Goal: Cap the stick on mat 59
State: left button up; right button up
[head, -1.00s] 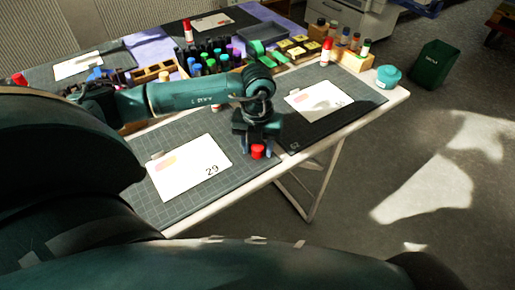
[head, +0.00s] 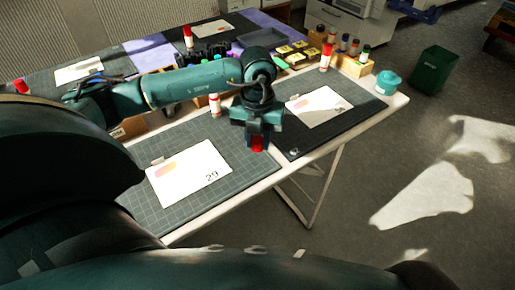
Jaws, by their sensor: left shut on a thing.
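My left gripper (head: 257,138) is shut on a small red cap (head: 257,145) and holds it over the near right corner of the near mat (head: 185,215). That mat's card (head: 188,174) reads 29. A white stick with red on it (head: 214,105) stands at the back of this mat; whether it is capped is unclear. The right mat (head: 350,122) has a card (head: 318,106) whose number is too blurred to read. A red-topped stick (head: 326,57) stands at its back. Another red-topped stick (head: 188,38) stands on the back mat. My right gripper is not in view.
A small grey round thing (head: 294,153) lies on the right mat's near corner. A wooden block with bottles (head: 352,64) and a teal tub (head: 387,83) stand at the back right. My left arm covers part of the table middle. A green bin (head: 434,70) stands on the floor.

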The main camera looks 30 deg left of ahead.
aim_at(261, 140)
pick_arm(q)
notch_tip(261, 140, up, 5)
jog(key=shift+r, duration=0.1)
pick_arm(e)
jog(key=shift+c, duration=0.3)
pick_arm(q)
jog(key=m, duration=0.3)
jog(key=shift+d+r+m, duration=0.1)
jog(key=shift+d+m, duration=0.2)
jog(key=shift+d, duration=0.05)
jog(key=d+r+n, duration=0.1)
jog(key=d+n, duration=0.2)
jog(key=n, duration=1.4)
jog(key=d+r+n, duration=0.1)
jog(key=d+n, duration=0.2)
jog(key=n, duration=1.5)
jog(key=shift+w+d+r, duration=0.15)
jog(key=shift+w+r, duration=0.1)
jog(key=shift+r, duration=0.1)
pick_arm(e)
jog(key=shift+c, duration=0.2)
